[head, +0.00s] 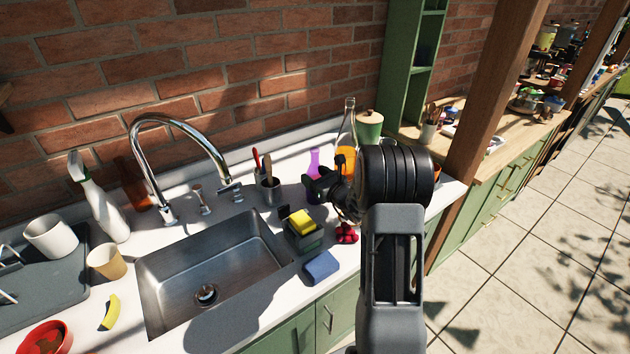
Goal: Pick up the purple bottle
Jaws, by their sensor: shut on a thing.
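The purple bottle (314,163) stands upright on the white counter, right of the sink and near the back wall. Its slim neck and upper body show; the lower part is largely hidden behind my gripper. My gripper (318,184) reaches in from the right and is shut on the purple bottle at its body. The fingertips are small and dark here, and the bottle's base is hard to make out.
A clear bottle of orange liquid (347,140) and a green canister (369,128) stand behind my arm. A utensil cup (270,190) is left of the bottle. A sponge caddy (303,236), blue sponge (322,267) and red object (346,233) lie in front. The sink (215,265) is left.

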